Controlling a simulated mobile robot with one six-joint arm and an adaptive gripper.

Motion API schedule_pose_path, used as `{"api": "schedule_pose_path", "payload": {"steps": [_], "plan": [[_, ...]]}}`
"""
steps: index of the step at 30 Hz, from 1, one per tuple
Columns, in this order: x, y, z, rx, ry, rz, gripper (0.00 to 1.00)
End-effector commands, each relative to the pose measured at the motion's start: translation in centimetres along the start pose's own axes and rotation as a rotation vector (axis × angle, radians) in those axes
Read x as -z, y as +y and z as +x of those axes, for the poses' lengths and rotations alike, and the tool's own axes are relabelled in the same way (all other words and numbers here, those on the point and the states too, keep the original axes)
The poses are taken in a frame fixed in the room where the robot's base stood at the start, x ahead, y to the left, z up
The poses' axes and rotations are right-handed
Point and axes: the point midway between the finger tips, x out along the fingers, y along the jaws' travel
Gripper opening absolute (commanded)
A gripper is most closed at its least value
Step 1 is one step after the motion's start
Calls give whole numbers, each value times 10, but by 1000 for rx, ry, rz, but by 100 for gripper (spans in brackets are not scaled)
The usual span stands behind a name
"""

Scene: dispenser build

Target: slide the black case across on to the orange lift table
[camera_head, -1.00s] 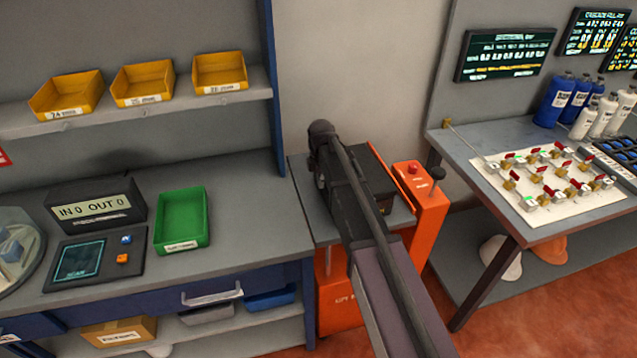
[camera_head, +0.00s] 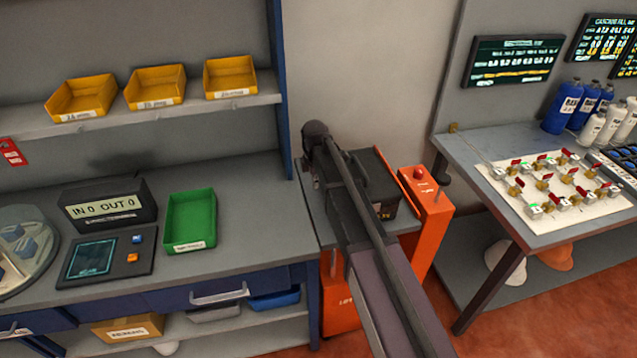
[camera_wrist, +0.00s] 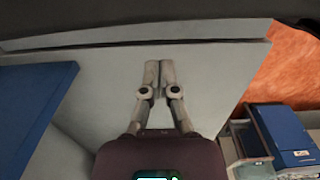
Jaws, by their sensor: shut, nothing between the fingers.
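The black case (camera_head: 383,172) sits on the grey top of the orange lift table (camera_head: 428,220), beside its orange post. My arm crosses in front of the case, so its left part is hidden, and I cannot tell whether all of it is on the table. In the wrist view my gripper (camera_wrist: 159,64) is shut and empty, with both fingertips together over a plain grey surface. The case cannot be made out in the wrist view. The fingers are hidden in the head view, behind my arm to the left of the case.
A grey bench (camera_head: 245,225) with a green tray (camera_head: 189,220) and a counter box (camera_head: 108,205) stands to the left. A red button (camera_head: 418,173) tops the orange post. A valve table (camera_head: 470,165) stands to the right, with a floor gap between.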

Motion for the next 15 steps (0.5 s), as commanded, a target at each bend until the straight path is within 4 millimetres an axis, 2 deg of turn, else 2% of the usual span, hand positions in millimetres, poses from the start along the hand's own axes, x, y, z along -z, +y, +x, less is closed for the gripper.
{"api": "schedule_pose_path", "payload": {"steps": [1, 15], "plan": [[0, 0, -9, 0, 0, 0, 0], [-2, 0, -48, 0, 0, 2, 0]]}}
